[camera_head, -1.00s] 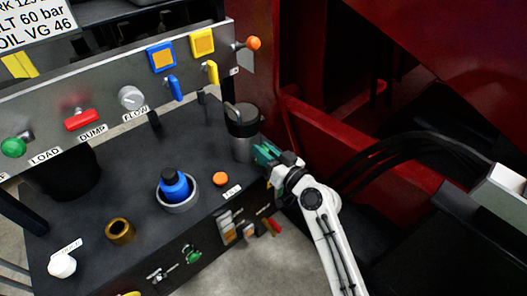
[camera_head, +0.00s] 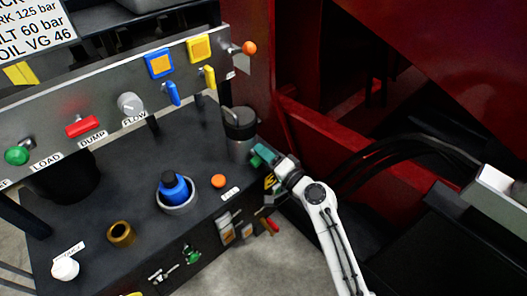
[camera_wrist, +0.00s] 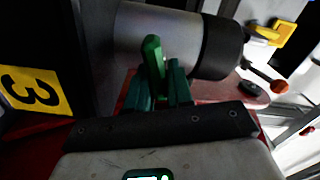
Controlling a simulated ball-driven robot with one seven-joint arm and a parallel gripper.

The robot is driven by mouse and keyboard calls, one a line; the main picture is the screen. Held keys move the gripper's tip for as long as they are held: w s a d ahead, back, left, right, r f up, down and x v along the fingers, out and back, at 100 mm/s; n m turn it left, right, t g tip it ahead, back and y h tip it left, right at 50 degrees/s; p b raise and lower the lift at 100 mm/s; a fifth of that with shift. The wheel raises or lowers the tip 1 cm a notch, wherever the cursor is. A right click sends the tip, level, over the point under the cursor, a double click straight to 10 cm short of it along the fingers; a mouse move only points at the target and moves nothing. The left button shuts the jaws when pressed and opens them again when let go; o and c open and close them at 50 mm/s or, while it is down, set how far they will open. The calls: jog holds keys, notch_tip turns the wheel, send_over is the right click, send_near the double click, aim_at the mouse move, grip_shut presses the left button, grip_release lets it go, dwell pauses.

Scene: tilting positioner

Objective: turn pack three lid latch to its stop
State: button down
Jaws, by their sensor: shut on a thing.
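In the wrist view a bright green latch handle (camera_wrist: 153,56) stands up between the teal fingers of my gripper (camera_wrist: 160,88). The fingers are shut on its lower part. A yellow label with a black 3 (camera_wrist: 33,92) is at the left of that view. In the head view my gripper (camera_head: 262,155) is at the right end of the dark bench, just below the grey canister (camera_head: 240,146). The yellow label also shows there, partly, beside the gripper (camera_head: 270,181).
The dark-topped canister lies close beyond the fingers in the wrist view (camera_wrist: 160,35). A red frame (camera_head: 330,132) and black hoses (camera_head: 415,145) are right of the arm.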

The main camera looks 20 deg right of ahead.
jog(key=shift+f+m+p, duration=0.15)
jog(key=shift+m+p, duration=0.1)
jog(key=shift+m, duration=0.75)
jog(key=shift+f+m+p, duration=0.15)
jog(key=shift+m+p, duration=0.1)
jog(key=shift+m, duration=0.75)
jog(key=shift+d, duration=0.1)
jog(key=c, duration=1.1)
grip_release()
jog(key=p+v, duration=0.1)
jog(key=v, duration=0.9)
jog(key=shift+s, duration=0.4)
jog(key=shift+d, duration=0.1)
